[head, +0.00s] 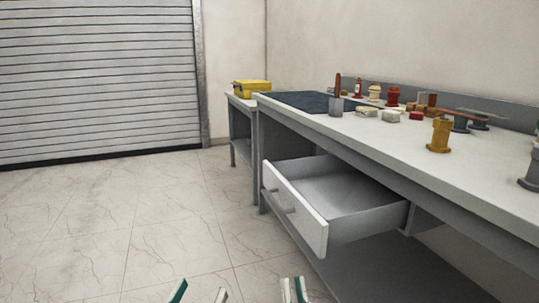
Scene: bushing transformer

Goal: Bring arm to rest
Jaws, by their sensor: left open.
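My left gripper (200,292) shows at the bottom edge of the head view, with its green and white fingertips apart and nothing between them. My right gripper (293,290) shows at the bottom edge, to the right of the left one. Its two fingertips appear close together, and I cannot tell whether they touch. Both grippers are low in front of the workbench, over the floor in the picture. The rest of both arms is out of view.
A drawer (300,212) stands pulled out from the workbench (400,143), to the right of and above my grippers in the picture. Bushings, such as a yellow one (439,136), stand on the bench. A yellow case (251,87) sits on a side table. The tiled floor (110,225) at left is clear.

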